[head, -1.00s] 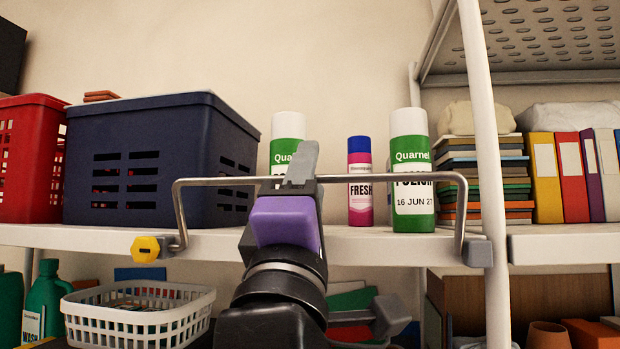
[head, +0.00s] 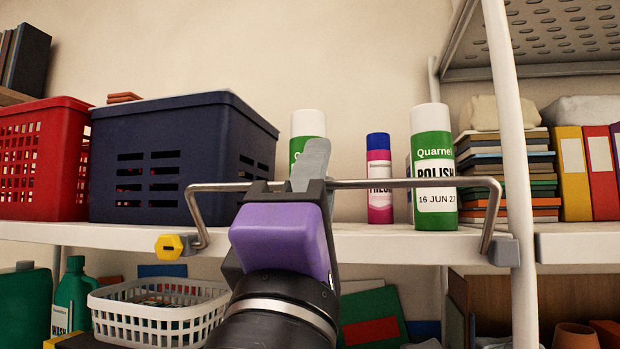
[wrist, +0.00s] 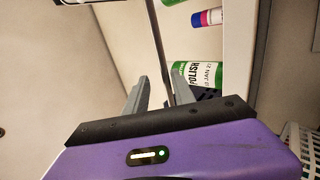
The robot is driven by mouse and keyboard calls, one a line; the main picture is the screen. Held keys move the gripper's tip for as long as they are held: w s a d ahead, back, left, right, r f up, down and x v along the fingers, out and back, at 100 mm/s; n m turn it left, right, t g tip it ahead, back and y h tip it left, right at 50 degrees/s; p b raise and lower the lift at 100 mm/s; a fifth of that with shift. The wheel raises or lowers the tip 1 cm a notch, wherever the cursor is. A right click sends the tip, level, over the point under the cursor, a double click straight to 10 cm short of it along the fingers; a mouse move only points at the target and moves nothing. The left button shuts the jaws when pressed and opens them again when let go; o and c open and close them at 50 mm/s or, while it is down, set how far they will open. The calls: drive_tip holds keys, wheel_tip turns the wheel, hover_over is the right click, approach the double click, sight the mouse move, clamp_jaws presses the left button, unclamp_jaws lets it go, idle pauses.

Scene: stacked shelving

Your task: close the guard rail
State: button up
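The guard rail (head: 400,184) is a thin metal bar with bent ends, standing across the shelf front before the spray cans. Its left end meets a bracket by a yellow hexagonal knob (head: 170,247); its right end meets a grey block (head: 503,252). My purple gripper (head: 312,165) is at the bar, left of its middle, and hides part of it. In the wrist view, the two grey fingers (wrist: 152,97) stand apart and the rail (wrist: 159,45) runs down between them. I cannot tell whether either finger touches it.
On the shelf (head: 370,243) behind the rail stand a navy basket (head: 185,125), a green polish can (head: 433,165), a pink and blue can (head: 379,180) and another green can (head: 307,125). A white post (head: 513,150) rises at right. A white basket (head: 160,315) sits below.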

drive_tip(key=shift+s+a+f, duration=0.1)
drive_tip(key=shift+s+a, duration=0.15)
drive_tip(key=shift+s, duration=0.6)
drive_tip(key=shift+s, duration=0.1)
drive_tip(key=b+v, duration=0.2)
drive_tip(key=v, duration=0.5)
drive_tip(key=shift+s+a+f+b, duration=0.15)
drive_tip(key=shift+s+f+b, duration=0.15)
drive_tip(key=shift+b, duration=0.1)
drive_tip(key=shift+w, duration=0.1)
